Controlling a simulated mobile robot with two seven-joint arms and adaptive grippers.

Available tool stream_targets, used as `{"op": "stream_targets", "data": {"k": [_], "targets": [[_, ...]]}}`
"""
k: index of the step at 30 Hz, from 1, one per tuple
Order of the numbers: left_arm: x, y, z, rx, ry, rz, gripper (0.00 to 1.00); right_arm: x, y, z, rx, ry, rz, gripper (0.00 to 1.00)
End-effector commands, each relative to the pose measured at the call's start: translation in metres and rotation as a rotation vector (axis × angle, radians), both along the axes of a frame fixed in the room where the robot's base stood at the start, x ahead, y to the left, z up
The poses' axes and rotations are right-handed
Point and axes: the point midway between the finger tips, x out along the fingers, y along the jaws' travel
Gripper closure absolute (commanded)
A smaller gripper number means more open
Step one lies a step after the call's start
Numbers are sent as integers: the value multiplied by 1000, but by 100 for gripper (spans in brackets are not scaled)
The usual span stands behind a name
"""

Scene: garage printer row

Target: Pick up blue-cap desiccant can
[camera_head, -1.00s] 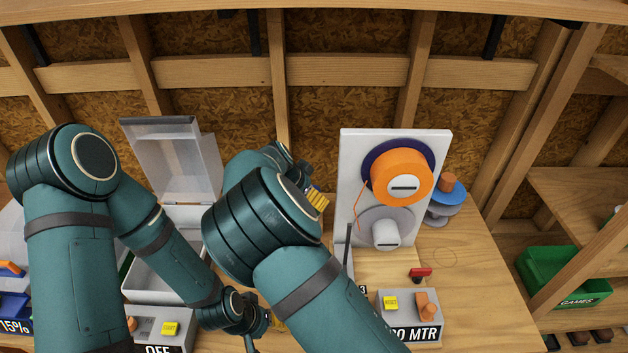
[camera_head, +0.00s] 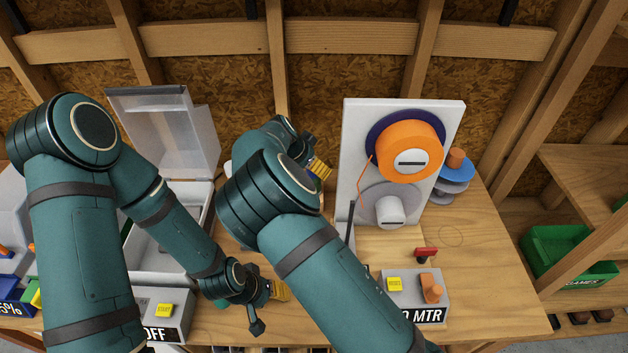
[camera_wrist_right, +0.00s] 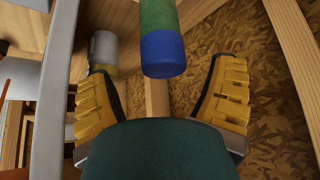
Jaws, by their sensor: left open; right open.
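The blue-cap desiccant can (camera_wrist_right: 163,52) shows in the right wrist view, with a blue end and a green body that runs out of the top of the picture. My right gripper (camera_wrist_right: 162,78) is open, with its yellow-padded fingers on either side of the can's blue end and visible gaps between. My left gripper (camera_head: 278,290) is open, low over the bench and away from the can.
A grey-ended can (camera_wrist_right: 104,48) stands beside the blue-cap can in the right wrist view. A white panel with an orange spool (camera_head: 408,150) stands right of my right gripper. An open clear-lidded box (camera_head: 150,250) is at left. A button box (camera_head: 415,293) sits at the bench front.

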Motion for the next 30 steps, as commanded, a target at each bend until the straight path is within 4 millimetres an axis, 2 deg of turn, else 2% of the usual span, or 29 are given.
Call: {"op": "stream_targets", "data": {"k": [10, 18, 20, 21, 25, 30], "targets": [[0, 0, -10, 2, 0, 0, 53, 17, -13, -41, -2, 2, 0, 17], [1, 0, -10, 2, -1, 1, 53, 19, -14, -43, 0, 0, 1, 17], [0, 0, -9, 2, -1, 1, 53, 19, -14, -43, 0, 0, 1, 35], [0, 0, -10, 2, 0, 0, 53, 19, -14, -43, 0, 0, 1, 49], [0, 0, -10, 2, 0, 0, 53, 19, -14, -43, 0, 0, 1, 94], [0, 0, -10, 2, 0, 0, 53, 19, -14, -42, -1, -1, 0, 95]]}}
